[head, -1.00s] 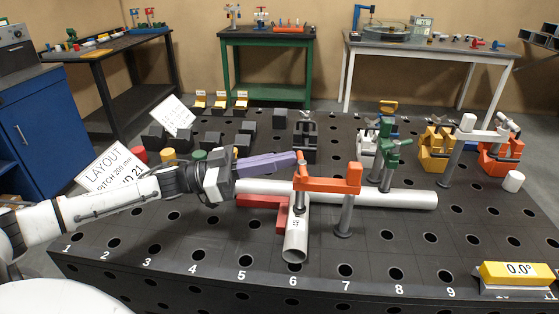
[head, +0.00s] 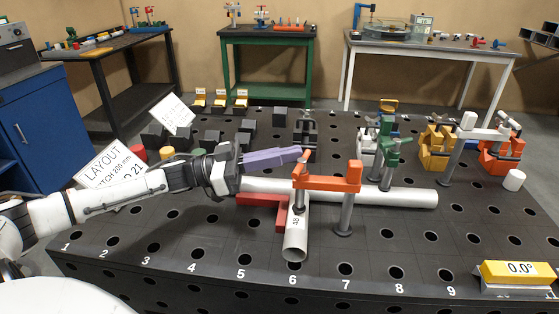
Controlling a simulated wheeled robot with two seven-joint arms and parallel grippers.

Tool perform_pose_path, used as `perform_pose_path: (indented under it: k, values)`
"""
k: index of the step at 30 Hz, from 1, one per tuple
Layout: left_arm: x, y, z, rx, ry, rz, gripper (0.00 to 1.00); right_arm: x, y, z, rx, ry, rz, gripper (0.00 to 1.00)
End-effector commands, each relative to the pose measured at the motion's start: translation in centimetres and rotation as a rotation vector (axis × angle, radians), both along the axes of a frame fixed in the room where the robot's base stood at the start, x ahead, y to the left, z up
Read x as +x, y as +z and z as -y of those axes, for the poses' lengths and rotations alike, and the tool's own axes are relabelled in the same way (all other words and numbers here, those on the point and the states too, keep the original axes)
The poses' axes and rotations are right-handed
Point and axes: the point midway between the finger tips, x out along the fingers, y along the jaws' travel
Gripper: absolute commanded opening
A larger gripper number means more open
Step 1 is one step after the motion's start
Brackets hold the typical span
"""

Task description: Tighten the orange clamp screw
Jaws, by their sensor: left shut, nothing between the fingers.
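The orange clamp (head: 335,183) stands on a grey post in the table and its arm reaches left over the pipes. Its orange screw (head: 301,163) is upright at the arm's left end, above the short pipe (head: 295,238). My left gripper (head: 304,151) comes in from the left with its long purple fingers shut and empty. The fingertips are at the screw's top, overlapping it in the view; I cannot tell whether they touch. The long pipe (head: 410,198) runs crosswise behind the clamp post. My right gripper is not in view.
A red angle block (head: 258,200) lies beside the pipes. A green clamp (head: 389,150) stands to the right, with yellow (head: 434,150) and orange (head: 499,155) blocks beyond. A yellow level (head: 515,272) is at the front right. The front of the perforated table is mostly clear.

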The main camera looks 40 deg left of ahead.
Motion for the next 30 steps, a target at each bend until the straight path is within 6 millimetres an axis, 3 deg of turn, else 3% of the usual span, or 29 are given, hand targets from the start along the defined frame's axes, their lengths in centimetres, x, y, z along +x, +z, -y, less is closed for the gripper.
perform_pose_path:
  k: [6, 30]
  values:
    - [0.7, 0.2, 0.1, 0.001, -0.134, 0.008, 0.00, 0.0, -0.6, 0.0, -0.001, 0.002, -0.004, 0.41]
    - [2.5, 0.2, 2.3, -0.001, -0.130, 0.001, 0.00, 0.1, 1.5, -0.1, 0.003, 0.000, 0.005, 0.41]
